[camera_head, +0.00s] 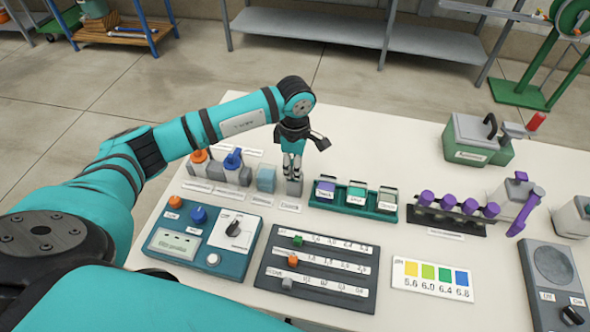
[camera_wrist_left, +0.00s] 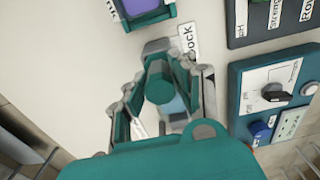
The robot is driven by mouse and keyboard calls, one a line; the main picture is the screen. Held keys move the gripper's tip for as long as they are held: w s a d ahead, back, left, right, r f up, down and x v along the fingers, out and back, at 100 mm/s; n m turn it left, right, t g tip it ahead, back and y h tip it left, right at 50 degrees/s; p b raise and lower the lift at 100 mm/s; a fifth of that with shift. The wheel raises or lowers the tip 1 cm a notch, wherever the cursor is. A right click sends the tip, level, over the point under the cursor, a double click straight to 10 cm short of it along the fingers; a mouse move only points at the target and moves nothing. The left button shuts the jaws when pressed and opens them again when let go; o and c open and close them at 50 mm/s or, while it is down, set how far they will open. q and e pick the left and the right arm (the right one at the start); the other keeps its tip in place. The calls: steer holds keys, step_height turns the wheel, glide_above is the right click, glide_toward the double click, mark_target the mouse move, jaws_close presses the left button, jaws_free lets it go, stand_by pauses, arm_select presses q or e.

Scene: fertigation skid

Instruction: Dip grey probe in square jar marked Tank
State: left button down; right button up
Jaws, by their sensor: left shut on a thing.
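My left gripper (camera_head: 293,172) points down over the grey block (camera_head: 295,188) at the right end of the row of holders. It is shut on a probe, which I take as the grey one; the fingers hide most of it in the head view. In the left wrist view a rounded dark teal-grey piece (camera_wrist_left: 160,85) shows between the fingers. I cannot tell whether the probe's tip is in the block. Square jars stand in a green rack (camera_head: 352,207) just right of the gripper: a purple-topped jar (camera_head: 325,189), a teal-topped one (camera_head: 357,192) and a grey-green one (camera_head: 388,197). Their labels are too small to read surely.
Orange (camera_head: 200,156) and blue (camera_head: 233,159) probes stand in holders left of the gripper. A control box (camera_head: 204,243), slider board (camera_head: 317,268) and colour card (camera_head: 432,280) lie in front. Purple-capped vials (camera_head: 447,203) stand further right.

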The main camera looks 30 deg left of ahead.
arm_select(q)
step_height(320, 180, up, 8)
steer(key=shift+w+r+b, duration=0.1)
steer(key=shift+r+b, duration=0.15)
steer(key=shift+b, duration=0.8)
step_height(320, 180, up, 3)
steer(key=shift+p, duration=0.3)
